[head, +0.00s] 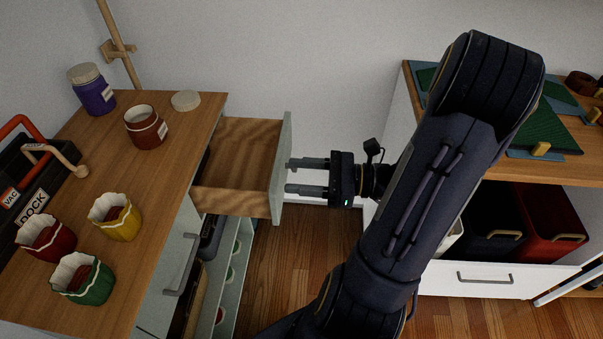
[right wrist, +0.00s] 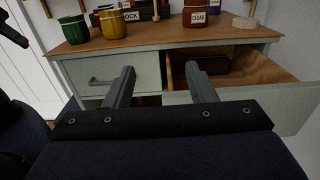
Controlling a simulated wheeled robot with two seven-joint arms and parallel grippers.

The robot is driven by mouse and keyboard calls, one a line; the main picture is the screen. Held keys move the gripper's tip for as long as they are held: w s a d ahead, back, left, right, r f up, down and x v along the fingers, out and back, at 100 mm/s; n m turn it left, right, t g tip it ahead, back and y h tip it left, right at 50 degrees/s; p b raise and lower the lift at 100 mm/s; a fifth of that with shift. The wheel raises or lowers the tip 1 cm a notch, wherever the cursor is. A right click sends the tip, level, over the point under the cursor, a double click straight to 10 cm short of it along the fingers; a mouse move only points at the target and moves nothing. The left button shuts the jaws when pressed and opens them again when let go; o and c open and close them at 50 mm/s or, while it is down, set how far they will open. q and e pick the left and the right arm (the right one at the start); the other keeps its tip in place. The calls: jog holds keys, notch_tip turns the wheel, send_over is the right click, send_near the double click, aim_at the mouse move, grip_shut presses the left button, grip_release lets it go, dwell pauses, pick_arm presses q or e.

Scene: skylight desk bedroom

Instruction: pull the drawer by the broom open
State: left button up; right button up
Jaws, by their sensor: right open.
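In the right wrist view the open drawer (right wrist: 262,66) is at the right. The broom (head: 119,42) shows as a wooden pole behind the cabinet, at the upper left. My right gripper (head: 307,176) is open, with its fingers pointing at the drawer front; its fingertips are at or very close to the panel, and I cannot tell whether they touch. The handle is hidden. My left gripper is not in view.
The cabinet top (head: 165,185) holds a purple jar (head: 93,92), a brown jar (head: 147,128), a lid (head: 186,100) and several coloured pots. A second closed drawer with a handle (head: 182,265) is nearer. A white cabinet (head: 470,284) stands right; wooden floor (head: 290,255) lies between.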

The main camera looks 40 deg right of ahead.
jog(key=w+d+f+g+h+p, duration=0.3)
jog(key=d+p, duration=0.3)
jog(key=p, duration=0.1)
jog(key=w+d+f+g+h+p, duration=0.3)
jog(key=w+d+g+p, duration=0.1)
jog(key=d+p, duration=0.3)
jog(key=x, duration=0.8)
jog(key=shift+s, duration=0.1)
